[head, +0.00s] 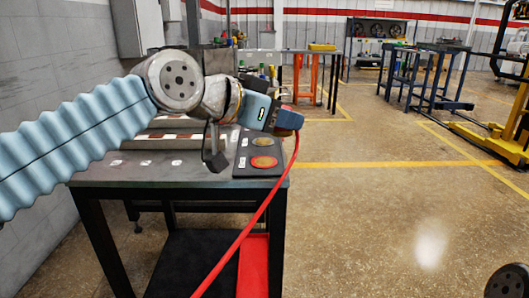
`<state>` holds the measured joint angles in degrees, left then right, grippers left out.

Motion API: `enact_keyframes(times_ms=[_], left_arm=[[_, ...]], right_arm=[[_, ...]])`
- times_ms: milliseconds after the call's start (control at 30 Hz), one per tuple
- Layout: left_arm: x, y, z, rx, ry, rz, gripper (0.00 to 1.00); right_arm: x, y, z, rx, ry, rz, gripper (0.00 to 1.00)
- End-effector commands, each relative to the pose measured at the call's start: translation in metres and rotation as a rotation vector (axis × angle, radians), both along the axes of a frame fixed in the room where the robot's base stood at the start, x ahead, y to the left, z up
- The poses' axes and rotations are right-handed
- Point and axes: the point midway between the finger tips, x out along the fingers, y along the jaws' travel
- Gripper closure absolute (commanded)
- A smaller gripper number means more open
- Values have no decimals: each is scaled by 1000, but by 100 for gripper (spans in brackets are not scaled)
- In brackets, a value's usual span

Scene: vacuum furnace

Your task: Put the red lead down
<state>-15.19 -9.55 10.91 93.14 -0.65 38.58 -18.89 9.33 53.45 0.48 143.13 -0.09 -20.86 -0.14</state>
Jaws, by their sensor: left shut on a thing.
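The red lead (262,212) runs from my left gripper (286,120) down past the right edge of the dark table and out of the bottom of the picture. My left gripper is shut on its upper end, which the fingers mostly hide. The gripper is held above the back right corner of the table (120,176), pointing right. A dark plate (243,168) with two round discs, one yellowish and one red-rimmed, lies on the table below and left of the gripper. My right gripper is not in view.
White labels (176,163) and a long flat piece lie on the table. A grey wall stands at the left. Orange (307,75) and blue (430,85) stands are farther back. A yellow lift (510,130) stands at right. The floor between is clear.

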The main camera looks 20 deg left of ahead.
Motion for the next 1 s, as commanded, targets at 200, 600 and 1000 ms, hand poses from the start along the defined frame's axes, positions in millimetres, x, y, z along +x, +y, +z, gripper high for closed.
enact_keyframes(times_ms=[200,600,1000], left_arm=[[44,23,-24,-1,5,5,100],[110,58,-85,-1,0,4,100],[121,63,-129,0,1,2,100]], right_arm=[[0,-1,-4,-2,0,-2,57],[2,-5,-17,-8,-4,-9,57],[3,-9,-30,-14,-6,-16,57]])
